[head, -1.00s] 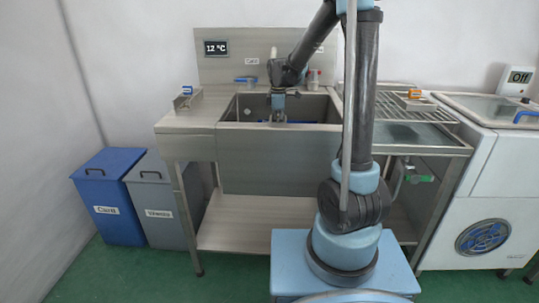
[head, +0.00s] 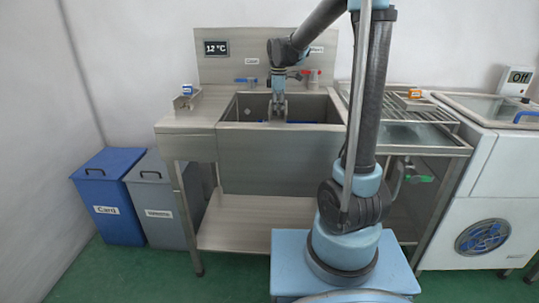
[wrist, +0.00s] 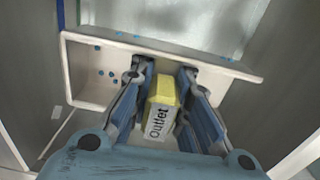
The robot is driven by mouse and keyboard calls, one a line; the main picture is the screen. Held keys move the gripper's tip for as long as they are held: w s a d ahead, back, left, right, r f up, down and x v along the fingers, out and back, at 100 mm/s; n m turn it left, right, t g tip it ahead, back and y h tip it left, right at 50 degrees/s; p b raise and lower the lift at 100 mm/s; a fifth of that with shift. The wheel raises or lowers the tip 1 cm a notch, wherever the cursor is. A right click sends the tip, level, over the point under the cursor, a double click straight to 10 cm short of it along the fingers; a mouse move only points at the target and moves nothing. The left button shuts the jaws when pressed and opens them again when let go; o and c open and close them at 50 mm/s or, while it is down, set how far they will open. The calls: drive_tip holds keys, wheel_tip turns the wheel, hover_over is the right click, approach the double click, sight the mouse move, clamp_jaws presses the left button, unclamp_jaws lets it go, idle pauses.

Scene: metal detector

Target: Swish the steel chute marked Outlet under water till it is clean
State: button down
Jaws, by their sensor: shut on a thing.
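The steel chute (wrist: 85,68) has a yellow block (wrist: 160,100) marked Outlet and several blue spots on its pale surface in the wrist view. My gripper (wrist: 167,78) is shut on the yellow block, one finger on each side. In the head view my gripper (head: 278,118) points down over or inside the steel sink (head: 232,150). The chute cannot be made out clearly there, and the water level is hidden by the sink's front wall.
A small steel piece with a blue tag (head: 187,99) is on the left counter. A piece with an orange tag (head: 413,97) is on the right rack (head: 405,112). Blue (head: 246,81) and red (head: 313,74) fittings stand behind the sink. Blue (head: 108,195) and grey (head: 160,200) bins stand left.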

drive_tip(key=shift+r, duration=4.15)
